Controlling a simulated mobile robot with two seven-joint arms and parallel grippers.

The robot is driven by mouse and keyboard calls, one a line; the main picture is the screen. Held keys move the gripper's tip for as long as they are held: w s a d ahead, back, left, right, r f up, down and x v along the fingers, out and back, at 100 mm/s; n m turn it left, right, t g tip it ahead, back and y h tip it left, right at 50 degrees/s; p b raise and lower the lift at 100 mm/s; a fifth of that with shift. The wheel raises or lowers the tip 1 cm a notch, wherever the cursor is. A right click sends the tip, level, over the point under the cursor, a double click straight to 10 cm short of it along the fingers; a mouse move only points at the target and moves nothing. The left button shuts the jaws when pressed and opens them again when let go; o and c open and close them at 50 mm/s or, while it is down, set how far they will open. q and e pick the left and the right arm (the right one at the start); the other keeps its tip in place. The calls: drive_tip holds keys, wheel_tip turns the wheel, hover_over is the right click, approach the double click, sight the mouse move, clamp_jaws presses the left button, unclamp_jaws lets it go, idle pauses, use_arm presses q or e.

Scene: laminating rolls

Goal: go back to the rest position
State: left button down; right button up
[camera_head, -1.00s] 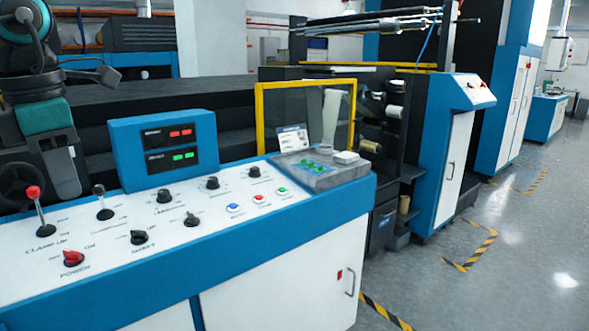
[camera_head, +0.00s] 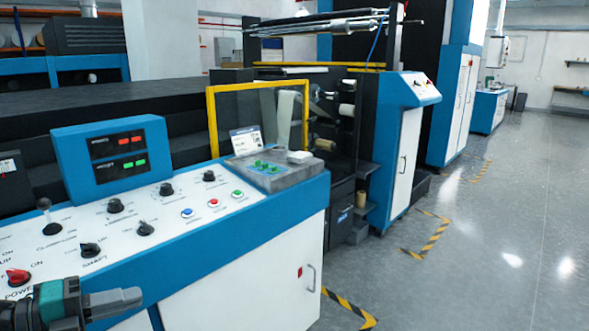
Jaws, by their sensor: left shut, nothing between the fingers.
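My left gripper (camera_head: 112,303) is at the lower left of the head view, in front of the near edge of the control console (camera_head: 250,210). Its fingers are together, point to the right and hold nothing. It is apart from the console's knobs as far as I can tell. The red power knob (camera_head: 18,276) shows just left of and above it. My right gripper is not in view.
A yellow frame (camera_head: 211,125) and a blue-white cabinet (camera_head: 400,160) stand behind. Grey floor (camera_head: 480,260) at right is clear, with black-yellow tape (camera_head: 350,308).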

use_arm(q)
drive_tip(key=s+d+f+n+t+y, duration=0.2)
drive_tip(key=f+n+y, duration=0.2)
drive_tip(key=f+n, duration=0.45)
drive_tip(key=s+d+f+n+t+y, duration=0.15)
drive_tip(key=f+n+y, duration=0.25)
drive_tip(key=f+n, duration=0.4)
drive_tip(key=s+d+f+n+g+y, duration=0.2)
drive_tip(key=s+d+f+n+g, duration=0.1)
drive_tip(key=s+d+f+n, duration=0.5)
drive_tip(key=shift+s+d+f+n+p, duration=0.45)
drive_tip(key=shift+d+n, duration=0.1)
drive_tip(key=shift+d, duration=0.1)
drive_tip(key=shift+w+r, duration=0.1)
drive_tip(key=shift+w, duration=0.15)
